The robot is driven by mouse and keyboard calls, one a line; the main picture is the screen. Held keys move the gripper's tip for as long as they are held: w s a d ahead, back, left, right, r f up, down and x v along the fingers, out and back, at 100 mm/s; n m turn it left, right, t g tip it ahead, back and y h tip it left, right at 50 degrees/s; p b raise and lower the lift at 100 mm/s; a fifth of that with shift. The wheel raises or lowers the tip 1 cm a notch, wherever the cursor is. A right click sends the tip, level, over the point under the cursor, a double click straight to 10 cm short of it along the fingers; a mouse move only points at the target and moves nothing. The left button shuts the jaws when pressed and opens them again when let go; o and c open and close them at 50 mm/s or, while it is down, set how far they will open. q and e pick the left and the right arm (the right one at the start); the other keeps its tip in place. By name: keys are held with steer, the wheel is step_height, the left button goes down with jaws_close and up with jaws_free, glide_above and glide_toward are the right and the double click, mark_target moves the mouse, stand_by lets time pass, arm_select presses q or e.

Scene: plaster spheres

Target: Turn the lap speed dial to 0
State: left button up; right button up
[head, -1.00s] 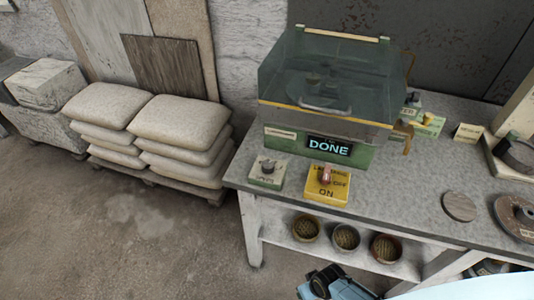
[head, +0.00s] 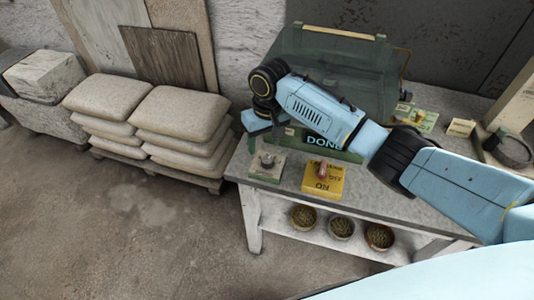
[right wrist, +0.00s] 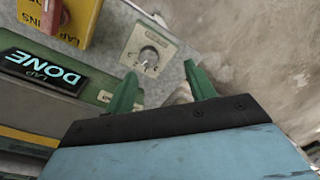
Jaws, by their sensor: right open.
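The lap speed dial is a round grey knob (head: 267,160) on a small pale green box at the table's front left corner. In the right wrist view the knob (right wrist: 149,56) shows face-on with a scale around it; its setting is too small to read. My right gripper (right wrist: 161,72) has its green fingers open and empty, pointing towards the dial, apart from it as far as I can see. My left gripper is not in view.
A yellow switch box (head: 322,180) with a red lever stands right of the dial. Behind is the green lap machine with a glass hood (head: 340,65) and a DONE display (right wrist: 43,72). Stacked sacks (head: 165,120) stand left of the table.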

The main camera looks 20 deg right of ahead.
mark_target(267, 159)
step_height(267, 159, up, 4)
steer(key=w+d+f, duration=0.1)
steer(key=w+d, duration=0.1)
steer(key=shift+m+h, duration=0.3)
steer(key=f, duration=0.8)
steer(key=f+b, duration=0.1)
steer(key=f, duration=0.3)
steer(key=shift+a+f, duration=0.25)
steer(key=shift+f, duration=0.1)
steer(key=c, duration=1)
